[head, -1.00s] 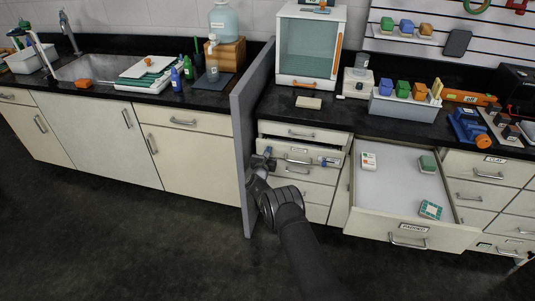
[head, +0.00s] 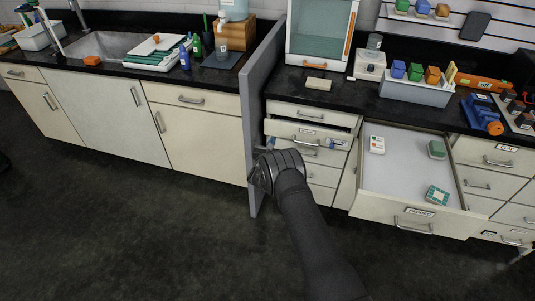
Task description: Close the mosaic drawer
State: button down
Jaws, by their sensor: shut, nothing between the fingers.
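A wide drawer (head: 388,208) stands far out of the right-hand cabinet, with a handle and a label on its front that is too small to read surely. Left of it, a narrow drawer (head: 283,130) in a stack stands slightly out, with a dark gap above its front. Its front has a handle and a small label, also unreadable, so I cannot tell surely which is the mosaic drawer. My gripper (head: 257,152) is at the left edge of the narrow stack, beside the grey partition. It is shut and empty; my wrist hides most of it. I cannot tell whether it touches anything.
The wide drawer holds a white box (head: 377,145), a grey-green block (head: 437,150) and a teal-patterned box (head: 437,195). A grey partition (head: 257,100) stands close left of the narrow stack. The black counter (head: 345,96) carries several items. The dark floor (head: 150,230) in front is clear.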

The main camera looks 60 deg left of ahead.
jog(key=v, duration=0.7)
jog(key=g+h, duration=0.2)
send_near(286, 129)
jog(key=x, duration=0.2)
jog(key=f+x, duration=0.1)
jog(key=x, duration=0.2)
jog(key=shift+a+f, duration=0.1)
jog(key=shift+a, duration=0.05)
jog(key=shift+w+a, duration=0.4)
jog(key=shift+a, duration=0.05)
jog(key=shift+w+a+g+h, duration=0.3)
jog(key=shift+w+a, duration=1.05)
jog(key=shift+w, duration=0.05)
jog(key=shift+w+a, duration=0.2)
jog(key=shift+w+a+r, duration=0.1)
jog(key=shift+w+r, duration=0.05)
jog(key=shift+r, duration=0.15)
